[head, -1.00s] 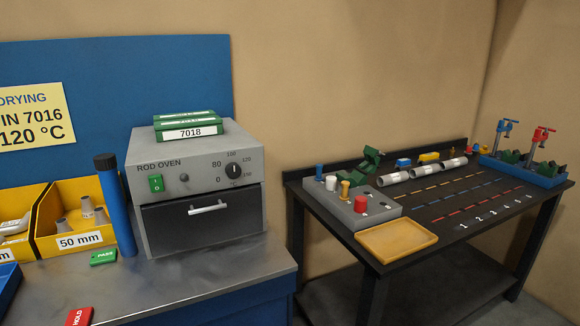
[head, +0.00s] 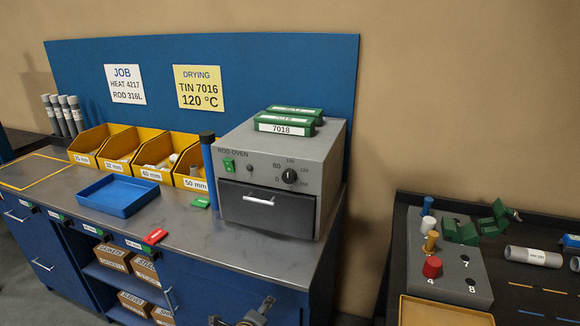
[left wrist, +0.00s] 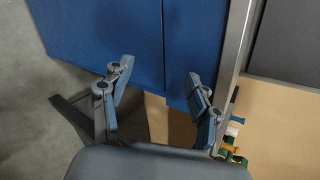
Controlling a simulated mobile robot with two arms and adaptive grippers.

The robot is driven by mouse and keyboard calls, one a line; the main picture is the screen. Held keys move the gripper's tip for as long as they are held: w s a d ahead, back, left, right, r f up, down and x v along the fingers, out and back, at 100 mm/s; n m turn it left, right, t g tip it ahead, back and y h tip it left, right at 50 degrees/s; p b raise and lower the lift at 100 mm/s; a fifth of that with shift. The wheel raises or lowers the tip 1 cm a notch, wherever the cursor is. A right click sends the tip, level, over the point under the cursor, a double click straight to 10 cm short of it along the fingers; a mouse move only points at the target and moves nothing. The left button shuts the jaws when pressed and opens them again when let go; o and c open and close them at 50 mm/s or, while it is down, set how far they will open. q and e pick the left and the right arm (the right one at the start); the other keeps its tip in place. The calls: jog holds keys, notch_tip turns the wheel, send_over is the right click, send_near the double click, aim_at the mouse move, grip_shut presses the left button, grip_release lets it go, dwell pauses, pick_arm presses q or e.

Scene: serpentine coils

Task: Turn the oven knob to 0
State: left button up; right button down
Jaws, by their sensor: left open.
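The grey rod oven (head: 282,170) stands at the right end of the blue workbench. Its black oven knob (head: 289,176) is on the upper right of the front panel, with 0, 80 and higher marks around it. The knob's exact pointer setting is too small to read. My left gripper (left wrist: 155,95) is open and empty in the left wrist view, in front of blue cabinet panels. A dark part of it shows at the bottom edge of the head view (head: 248,312), well below and apart from the knob. My right gripper is not in view.
Green tins (head: 289,121) lie on the oven. A dark blue cylinder (head: 208,162) stands left of it. A blue tray (head: 119,210), yellow bins (head: 150,187) and a red HOLD tag (head: 155,237) are on the bench. A second dark table (head: 525,270) stands at right.

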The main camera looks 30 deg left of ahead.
pick_arm(q)
jog(key=w+a+r+m+t+p, duration=0.1)
jog(key=w+r+m+t, duration=0.15)
jog(key=r, duration=0.55)
jog(key=w+a+r+m+t, duration=0.1)
jog(key=w+r+m, duration=0.25)
jog(key=r, duration=0.35)
jog(key=m+t+p, duration=0.2)
jog(key=m+t, duration=0.1)
jog(key=m, duration=0.6)
send_near(288, 179)
jog(key=shift+n+y, duration=0.3)
jog(key=shift+y, duration=0.1)
jog(key=p+x, duration=0.2)
jog(key=x, duration=0.5)
jog(key=shift+d+f, duration=0.1)
jog(key=shift+d, duration=0.1)
jog(key=shift+x, duration=0.85)
jog(key=shift+f+t, duration=0.1)
jog(key=shift+t, duration=0.15)
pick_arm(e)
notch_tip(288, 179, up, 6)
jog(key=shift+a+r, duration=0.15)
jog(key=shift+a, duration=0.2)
pick_arm(q)
jog(key=shift+c, duration=1.1)
jog(key=c, duration=1)
jog(key=shift+o, duration=0.2)
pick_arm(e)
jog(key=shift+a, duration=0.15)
